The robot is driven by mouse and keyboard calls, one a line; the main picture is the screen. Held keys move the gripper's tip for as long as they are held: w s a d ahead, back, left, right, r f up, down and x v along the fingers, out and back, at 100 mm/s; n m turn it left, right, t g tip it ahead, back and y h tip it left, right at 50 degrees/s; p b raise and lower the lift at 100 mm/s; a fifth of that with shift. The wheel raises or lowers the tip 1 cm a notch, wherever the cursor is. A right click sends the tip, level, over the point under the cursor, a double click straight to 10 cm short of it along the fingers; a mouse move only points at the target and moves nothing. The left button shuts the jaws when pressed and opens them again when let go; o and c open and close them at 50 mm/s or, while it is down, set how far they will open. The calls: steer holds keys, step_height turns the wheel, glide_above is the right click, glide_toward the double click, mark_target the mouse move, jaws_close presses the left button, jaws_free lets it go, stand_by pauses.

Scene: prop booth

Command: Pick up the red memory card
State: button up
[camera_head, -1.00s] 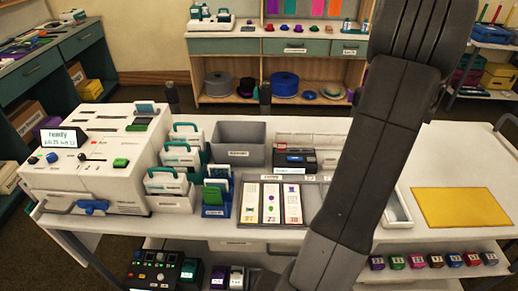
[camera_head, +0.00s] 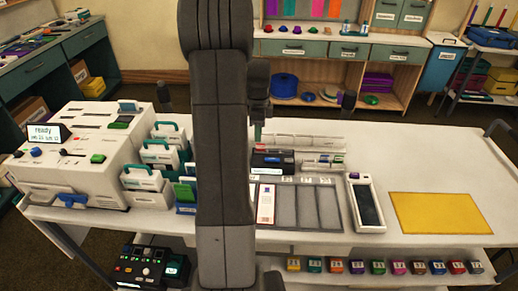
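I cannot pick out the red memory card with certainty. Several small coloured blocks with pale labels line the lower front shelf, and one near the right end, a red block (camera_head: 457,267), is red. A black box (camera_head: 272,161) stands at the table's middle, beside a pale rack (camera_head: 322,166) with small coloured items too small to make out. My arm rises through the middle of the view. My gripper (camera_head: 257,133) appears just right of the arm, above and behind the black box. It is partly hidden, and its fingers are too unclear to read.
A white machine (camera_head: 80,160) and several handled cases (camera_head: 150,178) stand at the left. A divided tray (camera_head: 308,207) lies in front of the rack. A white tray with a dark inside (camera_head: 366,205) and a yellow mat (camera_head: 440,213) lie right. The table's back right is clear.

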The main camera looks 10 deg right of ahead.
mark_target(261, 149)
steer(key=shift+w+d+f+p, duration=0.1)
steer(key=shift+f+p, duration=0.3)
steer(key=shift+f, duration=1.1)
steer(key=shift+w+d+f+p, duration=0.1)
steer(key=shift+f+p, duration=0.25)
steer(key=shift+f, duration=1.1)
steer(key=shift+c, duration=0.2)
jaws_close()
